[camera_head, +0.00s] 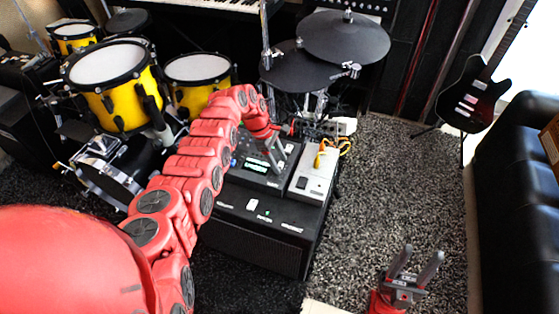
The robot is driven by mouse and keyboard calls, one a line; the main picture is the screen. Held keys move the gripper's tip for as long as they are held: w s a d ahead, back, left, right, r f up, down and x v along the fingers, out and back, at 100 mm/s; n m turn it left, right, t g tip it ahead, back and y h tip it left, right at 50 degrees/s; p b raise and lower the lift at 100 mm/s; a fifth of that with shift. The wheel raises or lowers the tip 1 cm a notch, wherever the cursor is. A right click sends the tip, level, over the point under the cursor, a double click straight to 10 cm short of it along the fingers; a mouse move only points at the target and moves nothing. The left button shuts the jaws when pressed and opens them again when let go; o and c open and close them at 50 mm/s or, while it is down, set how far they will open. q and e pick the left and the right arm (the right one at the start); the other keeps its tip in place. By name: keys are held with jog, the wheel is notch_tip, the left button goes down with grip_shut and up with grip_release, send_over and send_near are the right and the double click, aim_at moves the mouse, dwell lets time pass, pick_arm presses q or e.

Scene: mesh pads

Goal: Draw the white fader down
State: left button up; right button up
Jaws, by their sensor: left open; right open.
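A black control unit (236,170) with a small lit screen lies on top of a black amplifier. The white fader is too small to pick out for certain. A small white piece (252,205) shows on the amplifier top in front of the unit, but I cannot tell whether it is a fader. My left gripper (273,166) is over the right part of the black unit, pointing down, with its fingers apart. It hides part of the panel, and I cannot tell whether it touches it. My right gripper (416,262) is open and empty over the carpet at the lower right.
A light grey device (311,173) lies right of the black unit, with yellow cables (322,157) behind it. The amplifier (250,245) stands on grey carpet. Yellow drums (120,104) are left, black cymbals (345,38) behind, and a black sofa (515,200) right.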

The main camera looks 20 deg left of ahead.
pick_arm(q)
grip_shut()
dwell(1.3)
